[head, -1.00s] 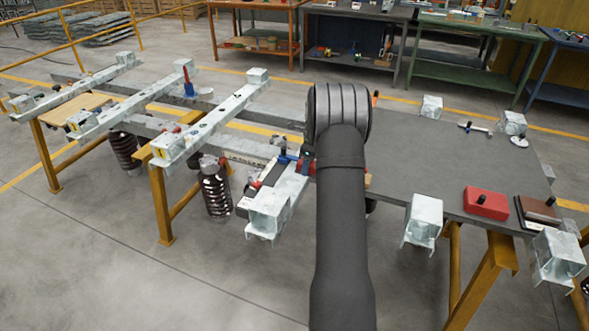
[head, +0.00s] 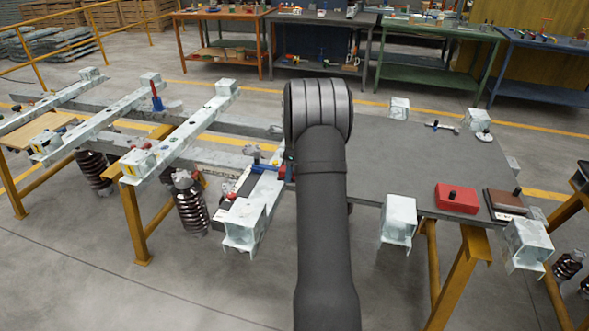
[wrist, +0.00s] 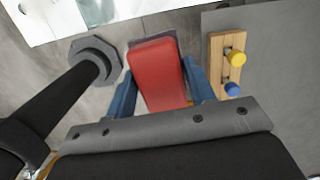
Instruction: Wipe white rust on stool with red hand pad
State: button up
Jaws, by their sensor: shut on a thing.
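My gripper (wrist: 159,82) shows in the wrist view, its two blue fingers closed on either side of a red hand pad (wrist: 154,62). The pad has a thin purplish-grey edge at its far end. In the head view my arm hides the gripper and the pad. Which one bears the white rust I cannot tell. A pale metal surface (wrist: 45,18) lies at the wrist view's upper left.
A red block with a black knob (head: 457,198) and a brown block (head: 506,201) sit at the right of the dark table (head: 430,160). A wooden piece with coloured knobs (wrist: 216,65) lies beside the pad.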

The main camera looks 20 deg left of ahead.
aim_at(255, 214)
jog(key=s+a+r+n+g, duration=0.15)
jog(key=s+a+n, duration=0.25)
jog(key=s, duration=0.4)
jog(key=s+a+r+n+t, duration=0.1)
jog(key=s+a+r+n, duration=0.2)
jog(key=s, duration=0.4)
jog(key=shift+n+g, duration=0.25)
jog(key=shift+n, duration=0.35)
jog(key=shift+a+f, duration=0.1)
jog(key=shift+f, duration=4.25)
jog(key=shift+a+f, duration=0.15)
jog(key=shift+a, duration=0.6)
jog(key=shift+c, duration=0.6)
jog(key=shift+a+f, duration=0.1)
jog(key=shift+a, duration=2.55)
jog(key=shift+c, duration=0.2)
jog(key=shift+d, duration=3.5)
notch_tip(255, 214, up, 8)
jog(key=shift+a, duration=0.1)
